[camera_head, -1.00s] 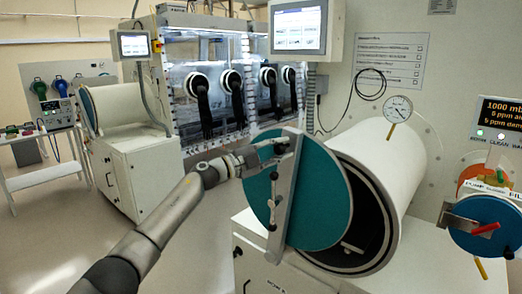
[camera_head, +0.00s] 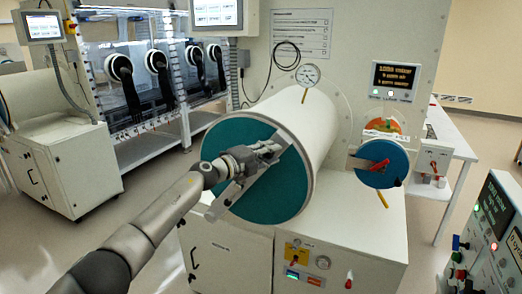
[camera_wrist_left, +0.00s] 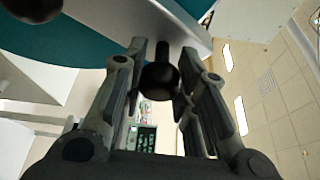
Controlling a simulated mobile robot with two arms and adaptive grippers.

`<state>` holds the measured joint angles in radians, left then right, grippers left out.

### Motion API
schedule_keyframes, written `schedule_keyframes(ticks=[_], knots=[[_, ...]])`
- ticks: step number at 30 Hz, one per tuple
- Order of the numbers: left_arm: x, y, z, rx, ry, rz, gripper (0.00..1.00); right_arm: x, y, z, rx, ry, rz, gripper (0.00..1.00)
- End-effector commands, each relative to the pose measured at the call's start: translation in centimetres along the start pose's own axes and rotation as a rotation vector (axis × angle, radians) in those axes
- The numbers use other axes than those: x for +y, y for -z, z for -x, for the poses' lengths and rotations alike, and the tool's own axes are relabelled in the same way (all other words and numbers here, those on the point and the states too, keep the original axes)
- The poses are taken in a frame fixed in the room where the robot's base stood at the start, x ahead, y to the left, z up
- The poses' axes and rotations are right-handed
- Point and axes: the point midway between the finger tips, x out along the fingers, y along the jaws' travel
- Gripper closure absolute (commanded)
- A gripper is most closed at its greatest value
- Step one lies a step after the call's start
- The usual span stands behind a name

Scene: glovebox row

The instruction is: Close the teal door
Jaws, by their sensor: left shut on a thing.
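The teal door (camera_head: 282,192) is a round disc lying over the front mouth of the white cylindrical chamber (camera_head: 305,118). The dark interior does not show; whether the door is fully flush or latched cannot be told. A grey bar (camera_head: 224,200) crosses the door's face diagonally. My left gripper (camera_head: 271,150) is at the bar's upper end, in front of the door. In the left wrist view its fingers are shut on a black knob (camera_wrist_left: 160,76) that stands out from the bar (camera_wrist_left: 120,18). My right gripper is not in view.
A smaller blue round door (camera_head: 381,172) with a red handle is to the right of the chamber. A white cabinet (camera_head: 340,236) with switches is below. Glovebox windows with black gloves (camera_head: 127,85) are at the left.

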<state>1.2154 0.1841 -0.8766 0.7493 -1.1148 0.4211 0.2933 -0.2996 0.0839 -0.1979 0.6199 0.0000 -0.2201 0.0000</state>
Motion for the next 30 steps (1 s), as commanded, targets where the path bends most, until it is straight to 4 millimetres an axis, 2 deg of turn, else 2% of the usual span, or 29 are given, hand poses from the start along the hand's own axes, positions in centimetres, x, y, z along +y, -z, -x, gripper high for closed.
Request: schedule_keyframes(ticks=[1,10,11,16,30], knots=[[0.37,0.7,-0.26,0.013,-0.006,-0.005,1.0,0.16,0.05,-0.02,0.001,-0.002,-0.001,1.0],[0.83,0.92,-0.3,0.017,-0.013,-0.006,1.0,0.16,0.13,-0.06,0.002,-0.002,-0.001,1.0],[0.88,0.94,-0.3,0.018,-0.013,-0.006,0.7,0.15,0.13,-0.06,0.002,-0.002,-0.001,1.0],[0.86,0.84,-0.27,0.016,-0.013,-0.006,0.49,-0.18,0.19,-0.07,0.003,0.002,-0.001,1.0],[0.52,0.22,0.46,0.005,-0.008,-0.008,0.49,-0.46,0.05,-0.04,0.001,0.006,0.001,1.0]])
